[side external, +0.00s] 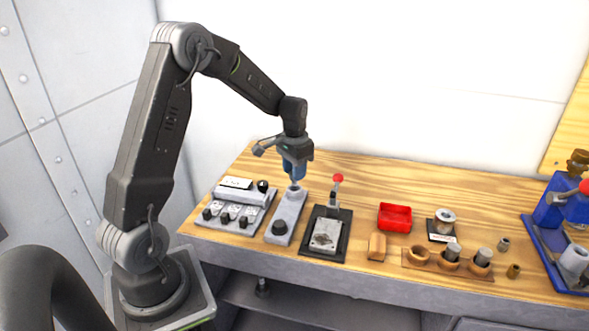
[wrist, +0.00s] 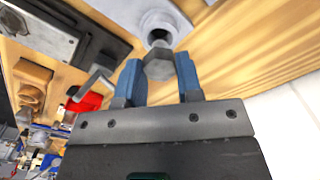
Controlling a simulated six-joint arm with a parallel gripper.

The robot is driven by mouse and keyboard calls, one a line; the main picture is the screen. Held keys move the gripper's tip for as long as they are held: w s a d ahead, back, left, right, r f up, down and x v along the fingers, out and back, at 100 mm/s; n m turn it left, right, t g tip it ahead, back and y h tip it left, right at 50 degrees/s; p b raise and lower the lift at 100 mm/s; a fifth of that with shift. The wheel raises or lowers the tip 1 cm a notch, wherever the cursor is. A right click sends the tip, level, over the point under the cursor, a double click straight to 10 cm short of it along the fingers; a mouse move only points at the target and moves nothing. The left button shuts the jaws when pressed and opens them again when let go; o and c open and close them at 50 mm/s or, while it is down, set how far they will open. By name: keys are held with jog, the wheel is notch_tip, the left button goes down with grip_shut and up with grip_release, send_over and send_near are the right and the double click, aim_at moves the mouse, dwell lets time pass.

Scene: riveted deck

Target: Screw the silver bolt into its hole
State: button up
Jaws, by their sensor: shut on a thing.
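My gripper (side external: 295,172) has blue fingers and points down over the back end of a light grey plate (side external: 287,212). It is shut on the silver bolt (wrist: 159,68), whose hex head shows between the fingertips in the wrist view. Just beyond the bolt is a round pale boss (wrist: 150,22) with a dark hole (wrist: 158,36), partly covered by the bolt. The boss also shows in the side view under the fingers. I cannot tell whether the bolt's tip is inside the hole or just above it.
A switch panel (side external: 236,208) stands left of the plate. A black-based lever unit with a red knob (side external: 338,178) stands close on its right. Farther right are a red tray (side external: 395,217), a wooden holder (side external: 420,262) with cylinders, and a blue machine (side external: 548,212).

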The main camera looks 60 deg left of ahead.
jog(key=shift+f, duration=1.35)
dwell(0.6)
jog(key=o, duration=0.9)
notch_tip(320, 180, up, 14)
jog(key=shift+f, duration=0.1)
dwell(0.4)
